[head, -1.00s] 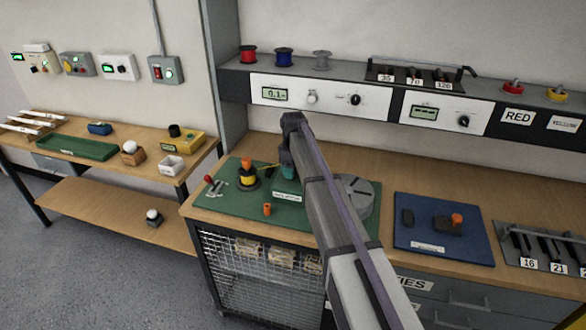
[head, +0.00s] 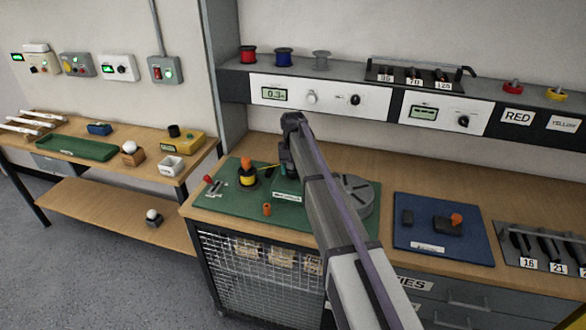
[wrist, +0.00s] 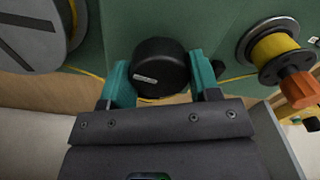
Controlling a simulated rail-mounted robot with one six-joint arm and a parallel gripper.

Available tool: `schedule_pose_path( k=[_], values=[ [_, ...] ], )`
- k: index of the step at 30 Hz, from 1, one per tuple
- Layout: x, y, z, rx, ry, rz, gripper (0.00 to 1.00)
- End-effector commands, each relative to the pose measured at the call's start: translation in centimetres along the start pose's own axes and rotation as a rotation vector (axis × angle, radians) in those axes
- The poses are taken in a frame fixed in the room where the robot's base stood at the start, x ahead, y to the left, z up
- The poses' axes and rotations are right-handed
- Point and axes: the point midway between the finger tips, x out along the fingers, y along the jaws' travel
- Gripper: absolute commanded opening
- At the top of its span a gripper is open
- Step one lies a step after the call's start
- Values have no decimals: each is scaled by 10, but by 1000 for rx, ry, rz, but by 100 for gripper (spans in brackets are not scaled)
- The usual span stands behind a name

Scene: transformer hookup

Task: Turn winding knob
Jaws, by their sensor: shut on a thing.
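In the head view, my gripper (head: 287,166) is over the green winding board (head: 225,208), and my arm hides the knob there. A yellow-wound spool with an orange top (head: 247,175) stands on the board to the left; it also shows in the wrist view (wrist: 275,55).
A panel display (head: 274,94) above reads about 0.3. A blue mat (head: 430,240) lies to the right.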

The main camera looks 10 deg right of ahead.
Motion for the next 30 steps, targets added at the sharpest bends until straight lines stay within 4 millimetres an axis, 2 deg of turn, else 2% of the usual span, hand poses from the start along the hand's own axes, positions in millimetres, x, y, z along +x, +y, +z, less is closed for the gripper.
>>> schedule_pose_path(
  k=[30],
  values=[
    [0,1,1,962,-1,0,33]
  ],
)
